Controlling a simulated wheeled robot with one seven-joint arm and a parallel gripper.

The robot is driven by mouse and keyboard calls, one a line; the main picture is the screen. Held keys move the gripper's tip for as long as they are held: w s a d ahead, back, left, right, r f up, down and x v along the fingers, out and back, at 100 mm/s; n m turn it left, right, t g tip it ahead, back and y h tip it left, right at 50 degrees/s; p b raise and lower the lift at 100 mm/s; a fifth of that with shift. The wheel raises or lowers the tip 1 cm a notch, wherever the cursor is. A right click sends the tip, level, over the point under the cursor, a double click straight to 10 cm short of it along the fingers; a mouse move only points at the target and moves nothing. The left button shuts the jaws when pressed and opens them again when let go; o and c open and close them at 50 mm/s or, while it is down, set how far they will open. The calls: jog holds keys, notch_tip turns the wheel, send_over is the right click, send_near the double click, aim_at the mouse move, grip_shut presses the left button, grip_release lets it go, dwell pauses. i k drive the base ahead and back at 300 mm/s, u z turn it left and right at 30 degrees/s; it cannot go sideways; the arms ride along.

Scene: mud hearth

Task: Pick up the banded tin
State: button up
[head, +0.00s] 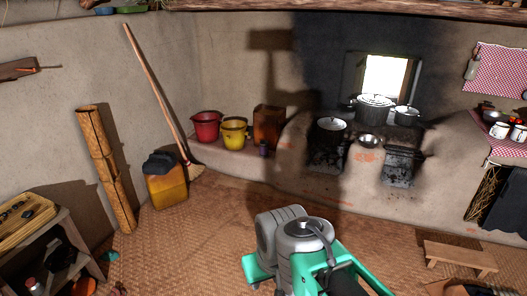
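I cannot surely pick out the banded tin. A small dark purple can-like thing (263,148) stands on the mud ledge in front of a tall rusty-brown container (268,127); it is too small to tell whether it has bands. The grey and green links of my arm fill the bottom centre of the head view. My gripper's fingertips do not show, and nothing held can be seen.
Red (206,126) and yellow (234,133) buckets stand on the ledge (215,157). A broom (155,90), bamboo tube (104,165) and yellow jerrycan (166,182) are left. Pots (374,107) sit on the hearth. A low bench (460,256) stands right. Woven floor between is clear.

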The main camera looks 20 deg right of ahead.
aim_at(264, 149)
jog(key=z, duration=0.45)
jog(key=i, duration=0.8)
jog(key=z, duration=0.95)
jog(key=i, duration=1.35)
jog(key=u, duration=0.45)
jog(key=i, duration=1.2)
jog(key=u, duration=0.65)
